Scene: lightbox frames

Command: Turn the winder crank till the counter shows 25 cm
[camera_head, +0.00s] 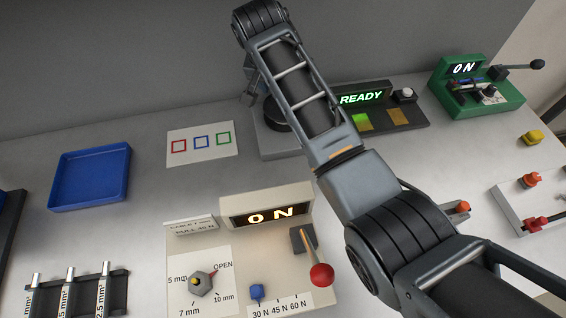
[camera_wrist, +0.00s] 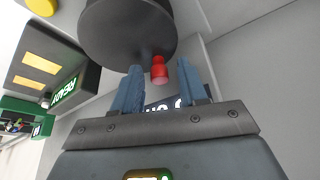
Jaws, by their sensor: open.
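The winder stands at the back of the bench, its dark drum (camera_head: 273,114) on a grey base (camera_head: 274,147), partly behind my arm. In the wrist view, its dark disc (camera_wrist: 125,30) carries the red crank knob (camera_wrist: 159,72). My gripper (camera_wrist: 160,66) is open, with the knob showing between its two blue fingertips. Whether a finger touches the knob, I cannot tell. The counter (camera_wrist: 163,105) shows behind the fingers with pale characters, partly covered, so I cannot read the value. In the head view my gripper (camera_head: 251,78) is small and mostly hidden by the arm.
A READY box (camera_head: 362,98) with coloured pads stands right of the winder. A green ON machine (camera_head: 480,95) is farther right. A white ON unit (camera_head: 268,215) with a red-knobbed lever is in front. A blue tray (camera_head: 91,176) and a marked card (camera_head: 201,144) lie left.

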